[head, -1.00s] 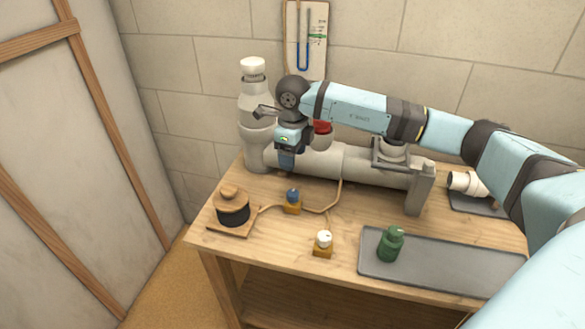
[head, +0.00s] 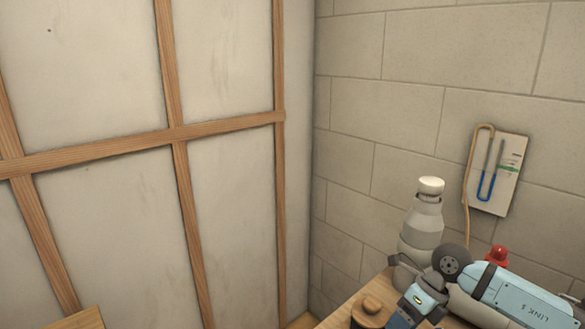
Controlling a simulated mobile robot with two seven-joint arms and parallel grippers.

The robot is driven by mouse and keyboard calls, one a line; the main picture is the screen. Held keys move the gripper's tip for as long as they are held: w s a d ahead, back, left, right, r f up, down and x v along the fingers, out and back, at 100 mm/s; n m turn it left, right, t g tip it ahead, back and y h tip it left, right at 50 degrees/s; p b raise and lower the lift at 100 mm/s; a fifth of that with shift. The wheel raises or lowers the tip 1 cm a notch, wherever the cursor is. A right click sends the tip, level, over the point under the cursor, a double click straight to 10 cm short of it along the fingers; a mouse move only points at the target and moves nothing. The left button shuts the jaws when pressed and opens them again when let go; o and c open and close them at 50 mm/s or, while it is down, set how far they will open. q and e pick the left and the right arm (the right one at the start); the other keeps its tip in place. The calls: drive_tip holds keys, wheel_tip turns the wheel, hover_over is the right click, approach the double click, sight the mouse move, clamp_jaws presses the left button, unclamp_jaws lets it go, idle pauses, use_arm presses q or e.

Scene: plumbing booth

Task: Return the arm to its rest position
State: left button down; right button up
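My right arm's wrist (head: 430,290) and a light blue link come in at the lower right of the head view, over the bench. My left gripper is not in view. The grey-white pipe assembly with its white-capped bottle-shaped part (head: 422,222) stands upright behind the wrist. A red knob (head: 497,255) shows just beyond the arm. Most of the bench top is out of frame.
The wooden bench (head: 345,312) shows only a corner, with a dark round pot with a wooden lid (head: 371,309) on it. A U-tube gauge board (head: 496,170) hangs on the block wall. A wood-framed panel (head: 100,140) fills the left. Another wooden edge (head: 80,320) shows at bottom left.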

drive_tip(key=s+a+r+m+t+y, duration=0.1)
drive_tip(key=s+a+m+y, duration=0.25)
drive_tip(key=a+y, duration=0.35)
drive_tip(key=s+a+r+m+t+y, duration=0.1)
drive_tip(key=s+a+m+t+y, duration=0.15)
drive_tip(key=s+a+y, duration=0.45)
drive_tip(key=s+d+f+m+t+h, duration=0.4)
drive_tip(key=f+m, duration=0.3)
drive_tip(key=m, duration=0.4)
drive_tip(key=s+d+f+m+t+h, duration=0.15)
drive_tip(key=s+f+m+h, duration=0.25)
drive_tip(key=f+m+h, duration=0.55)
drive_tip(key=s+d+f+m+t+h, duration=0.3)
drive_tip(key=f+m, duration=0.1)
drive_tip(key=m, duration=1)
use_arm(q)
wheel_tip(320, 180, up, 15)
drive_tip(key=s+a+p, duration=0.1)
drive_tip(key=p, duration=1.8)
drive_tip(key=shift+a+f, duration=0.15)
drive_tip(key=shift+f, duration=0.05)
use_arm(e)
wheel_tip(320, 180, up, 14)
drive_tip(key=s, duration=0.2)
drive_tip(key=shift+d+r, duration=0.2)
drive_tip(key=shift+d, duration=0.2)
